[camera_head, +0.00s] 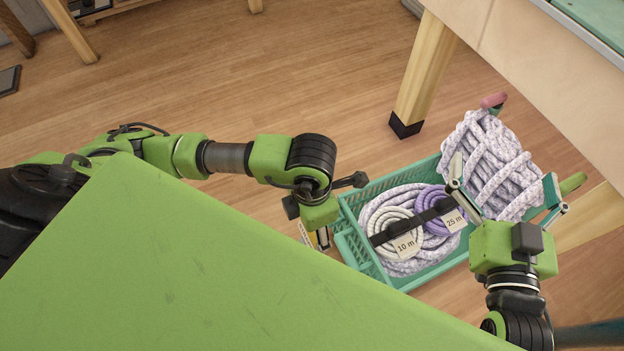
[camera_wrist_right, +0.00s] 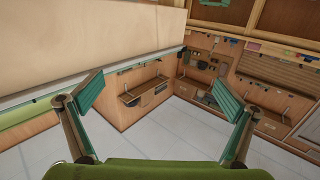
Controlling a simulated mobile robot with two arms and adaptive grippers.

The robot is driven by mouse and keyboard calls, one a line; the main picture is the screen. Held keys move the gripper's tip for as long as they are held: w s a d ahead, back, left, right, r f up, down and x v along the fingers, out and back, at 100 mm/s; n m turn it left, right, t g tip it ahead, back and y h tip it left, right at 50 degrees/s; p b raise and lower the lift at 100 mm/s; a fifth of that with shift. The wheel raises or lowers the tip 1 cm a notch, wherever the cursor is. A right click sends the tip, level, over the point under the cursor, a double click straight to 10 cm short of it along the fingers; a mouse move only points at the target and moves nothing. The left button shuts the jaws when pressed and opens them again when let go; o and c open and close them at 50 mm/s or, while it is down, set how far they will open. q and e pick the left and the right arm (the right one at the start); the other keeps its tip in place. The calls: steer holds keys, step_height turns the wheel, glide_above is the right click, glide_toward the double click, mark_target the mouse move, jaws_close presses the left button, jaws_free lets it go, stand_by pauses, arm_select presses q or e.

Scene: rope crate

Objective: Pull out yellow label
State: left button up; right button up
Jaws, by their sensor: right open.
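A small yellow label (camera_head: 306,233) shows at the left end of the teal crate (camera_head: 411,176), beside my left gripper (camera_head: 322,238). Most of the label is hidden. My left gripper points down there; its fingers are mostly hidden, and I cannot tell whether they touch the label. My right gripper (camera_head: 507,190) is open, its fingers spread in front of the large pale rope coil (camera_head: 480,150) at the crate's right end. In the right wrist view the right gripper (camera_wrist_right: 163,98) is open with nothing between its teal pads.
In the crate lie a white coil tagged 10 m (camera_head: 405,246) and a purple coil tagged 25 m (camera_head: 454,220), with a black strap (camera_head: 412,226) across them. A wooden table leg (camera_head: 425,75) stands behind the crate. Wooden floor (camera_head: 230,85) is clear to the upper left.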

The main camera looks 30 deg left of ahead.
arm_select(q)
steer(key=shift+f, duration=0.1)
arm_select(e)
steer(key=shift+r, duration=0.45)
steer(key=shift+a+r+t, duration=0.1)
steer(key=shift+r+t, duration=0.15)
steer(key=shift+t, duration=0.05)
arm_select(q)
steer(key=shift+f+b, duration=0.25)
steer(key=shift+b, duration=0.05)
arm_select(e)
steer(key=shift+a+r+t+y, duration=0.1)
steer(key=shift+r+t+y, duration=0.2)
steer(key=shift+r, duration=0.4)
steer(key=shift+r, duration=0.25)
arm_select(q)
steer(key=shift+f, duration=0.15)
arm_select(e)
steer(key=shift+r+t, duration=0.4)
steer(key=shift+r, duration=0.1)
steer(key=shift+s+r, duration=0.1)
steer(key=shift+r, duration=0.15)
arm_select(q)
steer(key=shift+f, duration=0.15)
arm_select(e)
steer(key=shift+a+r+t, duration=0.1)
steer(key=shift+r+t, duration=0.25)
steer(key=shift+t, duration=0.05)
